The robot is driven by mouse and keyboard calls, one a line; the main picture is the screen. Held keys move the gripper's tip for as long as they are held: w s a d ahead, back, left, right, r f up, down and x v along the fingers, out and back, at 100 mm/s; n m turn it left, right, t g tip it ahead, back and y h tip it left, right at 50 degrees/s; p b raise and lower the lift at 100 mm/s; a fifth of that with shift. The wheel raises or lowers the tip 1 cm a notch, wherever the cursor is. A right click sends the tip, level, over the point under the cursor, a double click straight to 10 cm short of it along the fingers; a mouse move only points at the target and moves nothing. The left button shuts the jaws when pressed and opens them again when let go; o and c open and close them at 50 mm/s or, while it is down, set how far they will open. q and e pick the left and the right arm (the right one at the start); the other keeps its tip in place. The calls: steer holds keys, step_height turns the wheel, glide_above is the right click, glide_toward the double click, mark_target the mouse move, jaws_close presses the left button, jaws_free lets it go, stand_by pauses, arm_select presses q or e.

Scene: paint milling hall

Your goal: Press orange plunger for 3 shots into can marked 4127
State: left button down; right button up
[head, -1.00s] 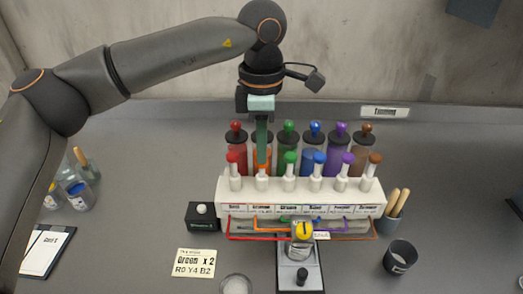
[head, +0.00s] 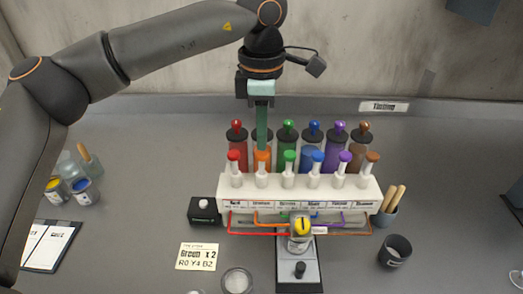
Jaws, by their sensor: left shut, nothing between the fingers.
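The orange plunger (head: 262,158) stands second from the left in a row of coloured plungers on the white dispenser (head: 330,192). My left gripper (head: 262,147) is shut and empty, pointing straight down, its tips at the top of the orange plunger. I cannot tell whether they touch it. A small can (head: 300,243) with a yellow round mark "1" above it stands under the nozzles at the front middle. The number 4127 is not readable on it. My right gripper is not in view.
Colour cylinders stand behind the plungers. A card (head: 198,257) reads "Green x 2, R0 Y4 B2". A black box with a white button (head: 203,204) is left of the dispenser. A dark cup (head: 395,250) and a pot of sticks (head: 386,217) stand right.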

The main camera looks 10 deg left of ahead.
mark_target(261, 153)
arm_select(q)
steer(key=shift+f, duration=0.15)
steer(key=shift+f+b, duration=1.2)
steer(key=shift+f, duration=0.5)
steer(key=shift+r, duration=0.1)
steer(key=shift+r+p, duration=1.5)
steer(key=shift+r, duration=0.25)
step_height(261, 153, up, 5)
steer(key=p, duration=0.4)
